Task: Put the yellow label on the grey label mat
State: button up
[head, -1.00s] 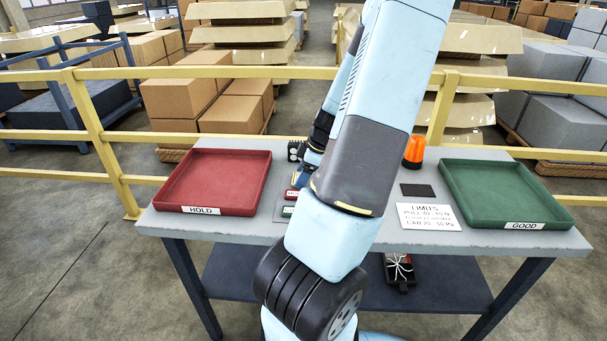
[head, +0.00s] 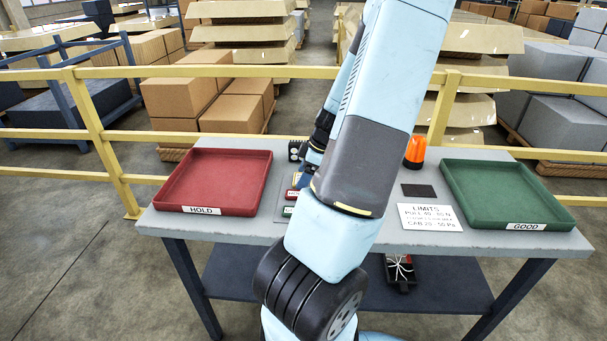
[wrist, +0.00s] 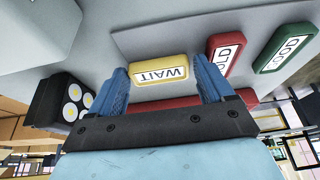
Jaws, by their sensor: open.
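The yellow label (wrist: 158,72), marked WAIT, lies on a grey surface in the wrist view, between the two blue fingers of my gripper (wrist: 164,82). The fingers stand apart on either side of it; whether they touch it I cannot tell.
A red label (wrist: 224,54) and a green label (wrist: 286,48) lie beside the yellow one. The red HOLD tray (head: 212,210) is at left, the green GOOD tray (head: 548,226) at right. An orange beacon (head: 415,150) and LIMITS card (head: 429,217) stand near the mat.

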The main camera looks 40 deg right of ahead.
jog(key=v, duration=1.2)
jog(key=w+a+r+m+g+h, duration=0.15)
jog(key=a+r, duration=0.35)
jog(key=a, duration=0.5)
jog(key=w+a+r+m+h, duration=0.25)
jog(key=a+r, duration=0.25)
jog(key=a, duration=0.5)
jog(key=s+a+r+m+t, duration=0.2)
jog(key=s+a+r, duration=0.2)
jog(key=a, duration=0.3)
jog(key=s+a+r+m+t+y, duration=0.1)
jog(key=s+a+r+m, duration=0.1)
jog(key=s+a+r, duration=0.2)
jog(key=s+a, duration=0.2)
jog(key=a, duration=0.1)
jog(key=shift+s+r+t, duration=0.15)
jog(key=shift+r+t, duration=0.2)
